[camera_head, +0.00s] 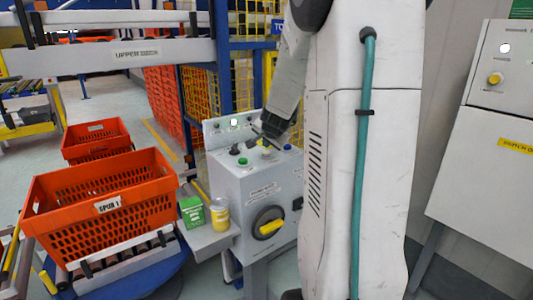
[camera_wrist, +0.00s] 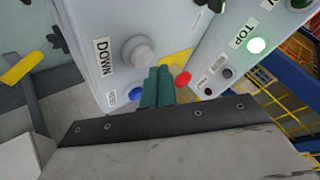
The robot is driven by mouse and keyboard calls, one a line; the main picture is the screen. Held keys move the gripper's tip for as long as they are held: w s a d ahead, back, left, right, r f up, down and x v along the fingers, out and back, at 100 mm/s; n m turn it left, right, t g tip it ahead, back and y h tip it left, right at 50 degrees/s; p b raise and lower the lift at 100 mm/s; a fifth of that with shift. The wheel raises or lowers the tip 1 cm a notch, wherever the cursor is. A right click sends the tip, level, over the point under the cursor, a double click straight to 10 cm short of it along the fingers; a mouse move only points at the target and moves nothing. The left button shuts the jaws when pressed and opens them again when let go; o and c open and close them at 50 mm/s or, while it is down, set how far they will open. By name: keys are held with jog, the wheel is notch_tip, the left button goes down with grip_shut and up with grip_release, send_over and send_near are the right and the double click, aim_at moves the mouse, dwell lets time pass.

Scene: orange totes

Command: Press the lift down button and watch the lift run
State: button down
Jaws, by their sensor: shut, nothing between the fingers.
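The control box (camera_head: 250,195) stands in the middle of the head view, with several small buttons and knobs on its sloping top. In the wrist view a round grey button (camera_wrist: 138,52) sits beside the DOWN label (camera_wrist: 103,58). My gripper (camera_wrist: 163,72) is shut and empty, its teal fingers to the lower right of that button; whether they touch the panel I cannot tell. In the head view my gripper (camera_head: 260,136) is over the box's top, its tips small and partly unclear. A lamp (camera_wrist: 257,45) by the TOP label is lit. The lift itself I cannot make out for certain.
Blue (camera_wrist: 137,94) and red (camera_wrist: 183,78) buttons lie close to my fingers. An orange tote (camera_head: 100,205) stands on rollers at left. A green box (camera_head: 192,212) and a yellow can (camera_head: 220,215) sit on a ledge beside the control box. Yellow mesh fencing (camera_head: 255,85) stands behind.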

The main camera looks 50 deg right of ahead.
dwell(0.8)
jog(key=shift+f, duration=0.45)
